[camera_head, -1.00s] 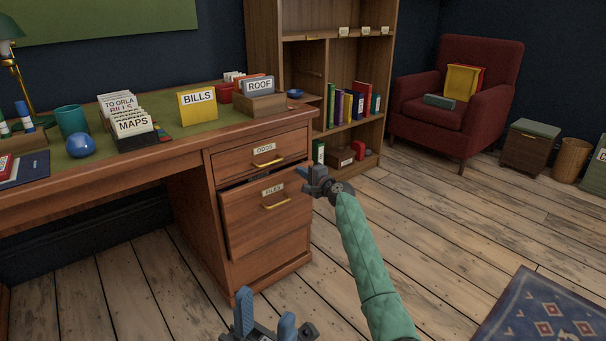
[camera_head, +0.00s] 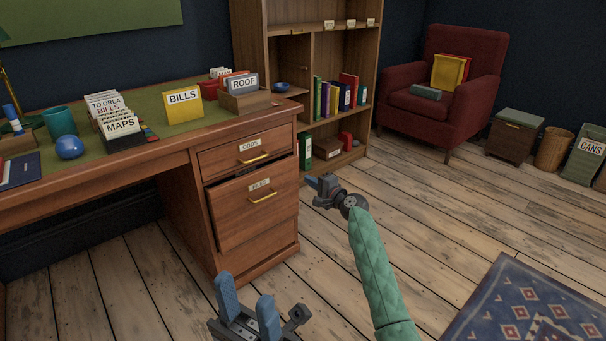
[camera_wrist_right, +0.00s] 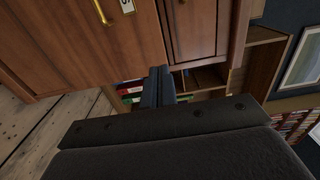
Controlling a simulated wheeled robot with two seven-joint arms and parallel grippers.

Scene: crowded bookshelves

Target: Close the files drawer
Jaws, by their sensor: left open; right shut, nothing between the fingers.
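The files drawer (camera_head: 240,220) is the lower drawer of the wooden desk. It stands partly out and tilted-looking in the head view, with a dark gap along its top. It has a FILES label (camera_head: 260,185) and a brass handle (camera_head: 263,198). My right gripper (camera_head: 313,183) is shut and empty, just right of the drawer front and apart from it in the picture. In the right wrist view its shut fingers (camera_wrist_right: 158,85) show below and right of a drawer front with a brass handle (camera_wrist_right: 101,11). My left gripper (camera_head: 247,305) is open and empty, low in front of the desk.
The odds drawer (camera_head: 235,156) above looks shut. A bookshelf (camera_head: 340,60) stands behind the desk's right end. A red armchair (camera_head: 445,110) and a patterned rug (camera_head: 530,310) are to the right. The wooden floor (camera_head: 420,200) between them is clear.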

